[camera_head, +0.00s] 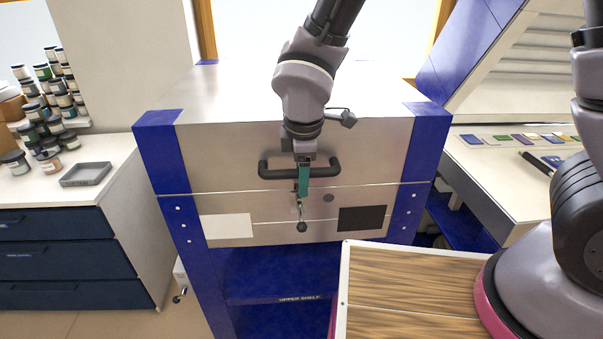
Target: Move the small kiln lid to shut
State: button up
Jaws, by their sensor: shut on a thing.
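The small kiln (228,230) is a silver box with blue corner posts, standing in the middle of the head view. Its lid (228,150) lies level on the body, with only a thin seam line between them. A black bar handle (273,173) runs across the lid's front. My gripper (303,181) comes down from above at the front of the lid and is shut on the handle near its middle. The wrist hides part of the lid's front and the handle's centre. A small latch with a dark knob (302,227) hangs below the handle.
A blue shelf (275,275) lies open under the kiln. At left, a white counter (110,150) with dark drawers holds a grey tray (86,174) and several jars (50,130). At right, a bench (480,175) carries coloured samples (520,138).

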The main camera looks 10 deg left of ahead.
jog(key=shift+w+r, duration=0.1)
jog(key=shift+r, duration=0.1)
dwell(0.5)
jog(key=v, duration=1)
jog(key=shift+r, duration=0.25)
jog(key=shift+d, duration=0.1)
jog(key=w+d+r+m+t+y, duration=0.1)
jog(key=w+d+r+m, duration=0.4)
jog(key=d, duration=0.4)
jog(key=w+d+r+m, duration=0.3)
jog(key=d+r+m, duration=0.35)
jog(key=d, duration=0.25)
jog(key=s+d+r+m+t, duration=0.1)
jog(key=s+d+r+m, duration=0.1)
jog(key=d+m, duration=0.5)
jog(key=s+d+r+m+t, duration=0.2)
jog(key=d+r+m, duration=0.2)
jog(key=d+m, duration=0.2)
jog(key=shift+d+m+t, duration=0.3)
jog(key=shift+d+m, duration=0.05)
jog(key=shift+d, duration=0.85)
